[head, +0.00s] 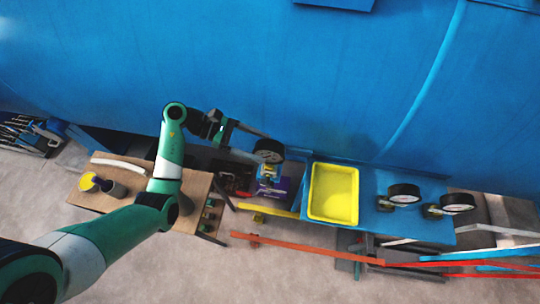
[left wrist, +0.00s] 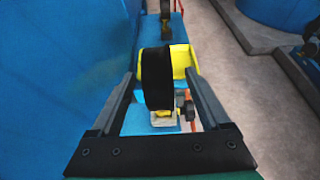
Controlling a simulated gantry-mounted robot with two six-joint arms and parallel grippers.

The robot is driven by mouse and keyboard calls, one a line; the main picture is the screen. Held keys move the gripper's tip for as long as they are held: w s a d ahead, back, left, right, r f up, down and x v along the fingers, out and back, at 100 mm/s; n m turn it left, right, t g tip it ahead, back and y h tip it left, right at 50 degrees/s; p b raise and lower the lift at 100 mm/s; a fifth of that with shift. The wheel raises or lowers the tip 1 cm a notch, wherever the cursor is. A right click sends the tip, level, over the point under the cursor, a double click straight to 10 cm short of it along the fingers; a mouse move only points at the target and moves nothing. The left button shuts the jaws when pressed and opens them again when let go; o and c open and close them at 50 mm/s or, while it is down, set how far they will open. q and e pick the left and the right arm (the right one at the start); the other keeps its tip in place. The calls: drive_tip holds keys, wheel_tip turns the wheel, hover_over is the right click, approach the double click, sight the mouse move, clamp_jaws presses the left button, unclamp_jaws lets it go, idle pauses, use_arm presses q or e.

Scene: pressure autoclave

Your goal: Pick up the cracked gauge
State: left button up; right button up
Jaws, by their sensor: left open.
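A black round gauge (head: 268,150) stands on a small fitting left of the yellow tray; cracks cannot be made out. My left gripper (head: 256,137) is open at this gauge. In the left wrist view the gauge (left wrist: 157,78) is seen edge-on between the two spread fingers of the left gripper (left wrist: 161,76), with a visible gap to the right finger. Its yellow and metal fitting shows below it. Two more black-rimmed gauges with white faces, a left one (head: 403,193) and a right one (head: 457,202), are on the blue shelf. My right gripper is not in view.
A yellow tray (head: 333,218) rests on the blue shelf (head: 378,222) and looks empty. The large blue vessel (head: 290,70) rises right behind. A wooden table (head: 135,200) with a yellow-ended cylinder is at left. Red and orange bars (head: 310,249) run in front.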

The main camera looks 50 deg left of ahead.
sight(280, 153)
use_arm(q)
drive_tip(key=x, duration=0.6)
drive_tip(key=shift+w+d+f, duration=0.15)
drive_tip(key=shift+w+f, duration=0.05)
drive_tip(key=shift+w, duration=0.05)
clamp_jaws()
idle(0.3)
